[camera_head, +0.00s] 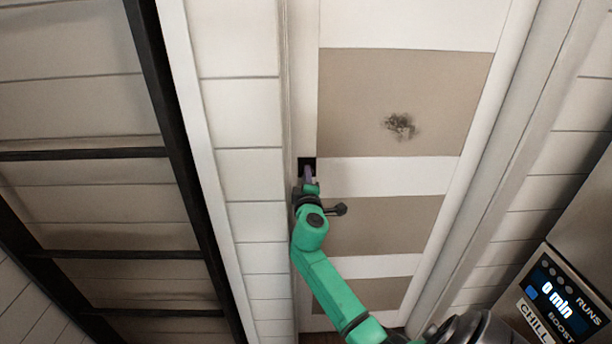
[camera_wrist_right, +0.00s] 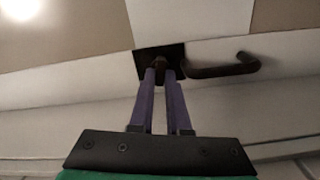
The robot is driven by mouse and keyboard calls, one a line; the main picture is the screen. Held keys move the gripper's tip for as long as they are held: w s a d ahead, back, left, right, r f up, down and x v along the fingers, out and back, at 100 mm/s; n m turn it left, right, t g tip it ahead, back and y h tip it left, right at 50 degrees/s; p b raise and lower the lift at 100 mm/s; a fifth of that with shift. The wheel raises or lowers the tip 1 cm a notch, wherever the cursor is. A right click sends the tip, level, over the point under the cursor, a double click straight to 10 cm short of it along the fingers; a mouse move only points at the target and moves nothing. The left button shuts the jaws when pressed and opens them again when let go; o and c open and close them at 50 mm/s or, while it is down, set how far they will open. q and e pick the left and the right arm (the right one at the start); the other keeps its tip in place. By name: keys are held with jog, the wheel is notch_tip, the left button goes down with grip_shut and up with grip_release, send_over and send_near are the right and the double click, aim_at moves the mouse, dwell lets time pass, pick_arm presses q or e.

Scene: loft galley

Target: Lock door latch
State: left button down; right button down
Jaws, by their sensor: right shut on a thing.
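A door (camera_head: 390,177) with white and taupe panels stands ahead of me. On its left edge is a dark latch plate (camera_head: 307,162), which also shows in the right wrist view (camera_wrist_right: 147,69). A dark lever handle (camera_head: 338,209) sticks out to the right; in the right wrist view the handle (camera_wrist_right: 235,68) is right of the latch. My right gripper (camera_head: 310,182) is at the plate. In the right wrist view its two purple fingers (camera_wrist_right: 160,70) are shut on the small brown latch knob (camera_wrist_right: 159,64). The fingers partly hide the knob. My left gripper is not in view.
A black-framed panel (camera_head: 155,85) stands at the left beside a white brick wall (camera_head: 240,110). A metal appliance with a lit display (camera_head: 560,300) stands at the lower right. A dark smudge (camera_head: 400,125) marks the upper door panel.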

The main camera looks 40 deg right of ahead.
jog(key=shift+d+r+n, duration=0.15)
jog(key=shift+r+n, duration=0.05)
jog(key=shift+n, duration=1.1)
jog(key=c, duration=0.9)
grip_release()
jog(key=shift+w+d+f, duration=0.1)
jog(key=shift+d+f, duration=0.1)
jog(key=shift+a, duration=0.2)
